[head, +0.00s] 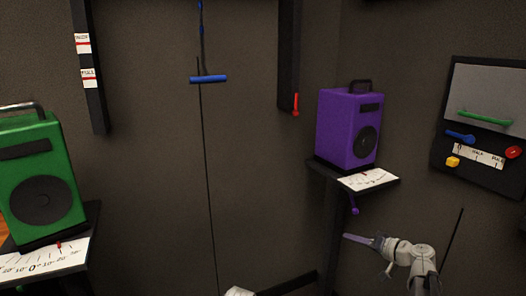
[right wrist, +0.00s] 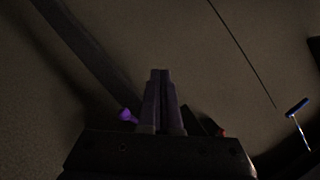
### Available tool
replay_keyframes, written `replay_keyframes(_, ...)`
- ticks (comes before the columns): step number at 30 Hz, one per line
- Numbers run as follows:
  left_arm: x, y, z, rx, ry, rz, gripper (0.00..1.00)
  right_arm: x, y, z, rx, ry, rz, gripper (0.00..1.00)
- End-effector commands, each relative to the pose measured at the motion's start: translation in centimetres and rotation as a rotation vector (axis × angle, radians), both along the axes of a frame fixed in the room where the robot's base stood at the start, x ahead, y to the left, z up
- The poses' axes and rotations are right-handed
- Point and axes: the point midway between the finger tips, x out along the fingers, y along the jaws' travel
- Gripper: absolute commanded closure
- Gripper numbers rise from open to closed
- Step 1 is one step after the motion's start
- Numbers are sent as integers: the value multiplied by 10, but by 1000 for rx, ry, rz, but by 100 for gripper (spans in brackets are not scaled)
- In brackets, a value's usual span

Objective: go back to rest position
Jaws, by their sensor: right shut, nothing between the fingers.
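My right gripper (head: 346,237) is low at the right in the head view, its purple-grey fingers pointing left. It is just below the small purple handle (head: 354,211) under the purple speaker's shelf, apart from it in that view. In the right wrist view the two fingers (right wrist: 161,74) are together with nothing between them. The purple handle (right wrist: 127,115) shows left of the fingers there. My left gripper is not in view. A small pale piece at the bottom edge of the head view is too cut off to identify.
A purple speaker (head: 347,130) stands on a shelf with a scale card (head: 368,179). A green speaker (head: 40,178) is at left. A blue bar (head: 208,79) hangs from a cord. A wall panel (head: 489,172) with coloured knobs is right. A red handle (head: 295,104) hangs mid-wall.

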Motion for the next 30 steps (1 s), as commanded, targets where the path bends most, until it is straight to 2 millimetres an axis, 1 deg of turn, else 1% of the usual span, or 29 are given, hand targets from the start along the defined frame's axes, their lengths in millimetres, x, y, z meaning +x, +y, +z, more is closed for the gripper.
replay_keyframes(1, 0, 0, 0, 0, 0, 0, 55, -12, 41, -15, -37, 61, 67, 100)
replay_keyframes(2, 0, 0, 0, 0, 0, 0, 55, -18, 60, -24, -61, 98, 101, 100)
replay_keyframes(3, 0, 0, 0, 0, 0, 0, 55, -27, 85, -36, -95, 151, 145, 100)
replay_keyframes(5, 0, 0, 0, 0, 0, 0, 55, -45, 122, -55, -154, 232, 211, 100)
replay_keyframes(6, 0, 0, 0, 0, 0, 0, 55, -59, 145, -68, -199, 288, 254, 100)
replay_keyframes(8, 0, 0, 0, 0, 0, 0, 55, -83, 177, -87, -276, 375, 315, 100)
replay_keyframes(9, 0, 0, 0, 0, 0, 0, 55, -100, 195, -99, -332, 431, 349, 100)
replay_keyframes(11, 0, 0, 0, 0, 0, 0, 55, -127, 217, -115, -422, 512, 393, 100)
replay_keyframes(12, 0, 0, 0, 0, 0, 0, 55, -145, 229, -125, -485, 562, 415, 100)
replay_keyframes(15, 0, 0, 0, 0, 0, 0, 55, -185, 247, -143, -639, 670, 449, 100)
replay_keyframes(16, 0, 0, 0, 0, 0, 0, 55, -196, 250, -147, -683, 696, 453, 100)
replay_keyframes(18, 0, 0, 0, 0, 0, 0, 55, -217, 254, -154, -778, 746, 455, 100)
replay_keyframes(21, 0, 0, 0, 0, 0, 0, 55, -241, 256, -159, -899, 797, 443, 100)
replay_keyframes(28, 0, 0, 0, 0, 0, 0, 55, -283, 251, -159, -1146, 858, 380, 100)
replay_keyframes(29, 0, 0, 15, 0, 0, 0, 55, -280, 250, -144, -1140, 862, 377, 100)
replay_keyframes(30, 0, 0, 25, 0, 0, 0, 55, -278, 249, -134, -1134, 862, 375, 100)
